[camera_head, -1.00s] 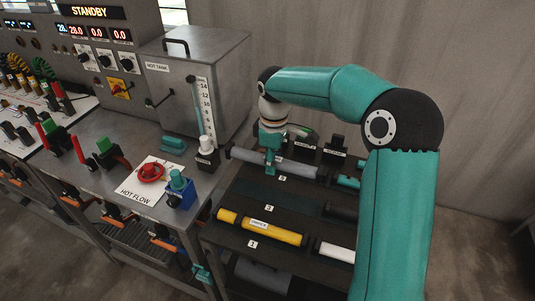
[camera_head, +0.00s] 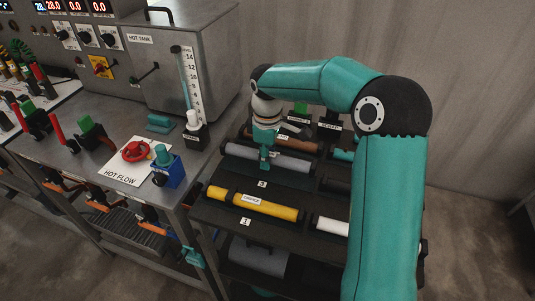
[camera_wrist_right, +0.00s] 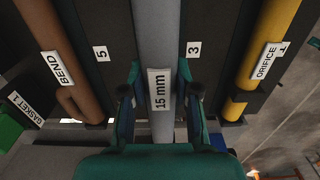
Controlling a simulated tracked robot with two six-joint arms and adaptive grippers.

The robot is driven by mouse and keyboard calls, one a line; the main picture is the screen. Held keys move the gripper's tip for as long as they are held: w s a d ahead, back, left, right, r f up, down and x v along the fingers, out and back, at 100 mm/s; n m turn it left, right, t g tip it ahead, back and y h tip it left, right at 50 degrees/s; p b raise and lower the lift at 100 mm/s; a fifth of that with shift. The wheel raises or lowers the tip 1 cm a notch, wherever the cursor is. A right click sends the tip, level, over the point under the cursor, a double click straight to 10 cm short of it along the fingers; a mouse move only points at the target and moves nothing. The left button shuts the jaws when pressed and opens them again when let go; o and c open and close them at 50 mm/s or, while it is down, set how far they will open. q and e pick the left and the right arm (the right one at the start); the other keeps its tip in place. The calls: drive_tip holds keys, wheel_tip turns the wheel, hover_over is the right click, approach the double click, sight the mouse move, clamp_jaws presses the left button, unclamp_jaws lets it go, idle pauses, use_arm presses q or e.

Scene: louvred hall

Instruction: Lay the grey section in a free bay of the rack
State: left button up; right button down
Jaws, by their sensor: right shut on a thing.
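The grey section (camera_head: 285,162), a pipe labelled 15 mm, also runs lengthwise through the right wrist view (camera_wrist_right: 155,30). My right gripper (camera_head: 265,160) is shut on it near the middle, and its fingers (camera_wrist_right: 158,90) stand on both sides of the label. The section is along bay 3 of the dark rack (camera_head: 225,212), behind the 3 label and in front of the brown bend (camera_head: 298,144). I cannot tell whether it rests on the rack or hangs just above it. My left gripper is not in view.
A yellow orifice section (camera_head: 275,210) lies in bay 1, in front. A white piece (camera_head: 332,226) lies to its right. The steel bench with a red handwheel (camera_head: 136,151) and the hot tank (camera_head: 215,60) stand left of the rack. My right arm hides the rack's right side.

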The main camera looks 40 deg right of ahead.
sight(268, 173)
drive_tip(key=shift+f, duration=0.25)
drive_tip(key=shift+r, duration=0.15)
drive_tip(key=shift+r, duration=0.15)
idle(0.4)
idle(0.4)
drive_tip(key=shift+f+b, duration=1.15)
drive_tip(key=shift+f, duration=0.9)
drive_tip(key=shift+s, duration=0.1)
